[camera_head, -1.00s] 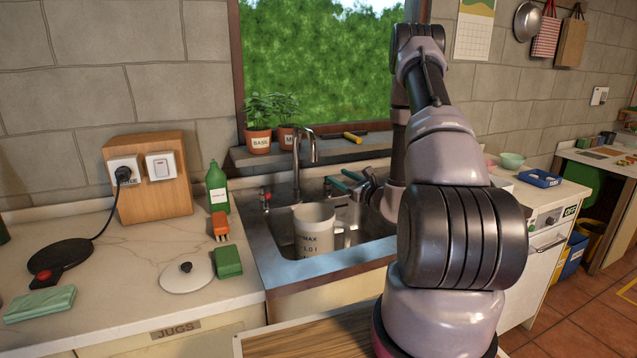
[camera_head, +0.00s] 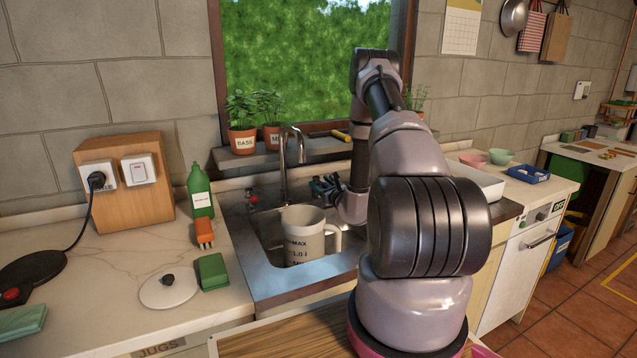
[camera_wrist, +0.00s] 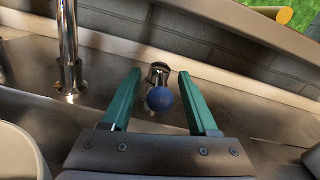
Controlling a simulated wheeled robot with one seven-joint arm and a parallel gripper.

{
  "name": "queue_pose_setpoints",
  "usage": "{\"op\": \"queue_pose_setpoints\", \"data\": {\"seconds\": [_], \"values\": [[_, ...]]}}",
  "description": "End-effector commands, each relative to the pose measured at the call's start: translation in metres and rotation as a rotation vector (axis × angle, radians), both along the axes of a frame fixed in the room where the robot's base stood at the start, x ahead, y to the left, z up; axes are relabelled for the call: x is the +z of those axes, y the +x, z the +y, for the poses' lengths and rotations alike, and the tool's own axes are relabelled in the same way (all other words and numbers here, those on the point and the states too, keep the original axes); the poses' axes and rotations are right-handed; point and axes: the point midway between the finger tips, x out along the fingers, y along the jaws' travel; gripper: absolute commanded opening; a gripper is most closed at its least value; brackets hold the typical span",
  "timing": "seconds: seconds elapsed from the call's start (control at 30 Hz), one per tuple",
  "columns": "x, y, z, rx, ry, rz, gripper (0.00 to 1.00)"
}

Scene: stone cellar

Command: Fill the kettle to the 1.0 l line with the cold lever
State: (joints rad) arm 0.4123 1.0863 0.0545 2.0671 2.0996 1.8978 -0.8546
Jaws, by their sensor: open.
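The kettle (camera_head: 299,222) is a cream jug with dark MAX and 1.0 l marks and a lower mark. It stands upright in the sink with its handle to the right. Part of it shows at the left edge of the wrist view (camera_wrist: 18,152). The metal spout (camera_head: 284,165) rises behind it; no water shows. The cold lever (camera_wrist: 159,98) has a blue ball knob on a metal stem. My gripper (camera_wrist: 159,72) is open, its green fingers on either side of the knob with gaps; contact is not visible. In the head view my gripper (camera_head: 322,186) is right of the spout.
A red-knobbed lever (camera_head: 252,196) is left of the spout. A round lid (camera_head: 168,290), a green sponge (camera_head: 213,271) and a green bottle (camera_head: 200,192) stand on the left counter. Potted plants (camera_head: 242,138) line the sill behind. A black heating base (camera_head: 35,270) lies far left.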

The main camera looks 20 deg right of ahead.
Motion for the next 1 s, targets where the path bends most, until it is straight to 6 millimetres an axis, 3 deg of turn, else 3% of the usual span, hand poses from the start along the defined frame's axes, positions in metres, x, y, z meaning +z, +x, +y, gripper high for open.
{"op": "queue_pose_setpoints", "data": {"seconds": [0.2, 0.47, 0.53, 0.63, 1.0], "values": [[0.0, 0.017, 0.001, 0.001, 0.001, 0.001, 0.6], [0.0, 0.019, 0.001, 0.001, 0.001, 0.001, 0.6], [0.0, 0.018, 0.001, 0.001, 0.001, 0.001, 0.41], [0.0, 0.018, 0.001, 0.001, 0.001, 0.001, 0.03], [0.0, 0.018, 0.001, 0.001, 0.0, 0.001, 0.0]]}}
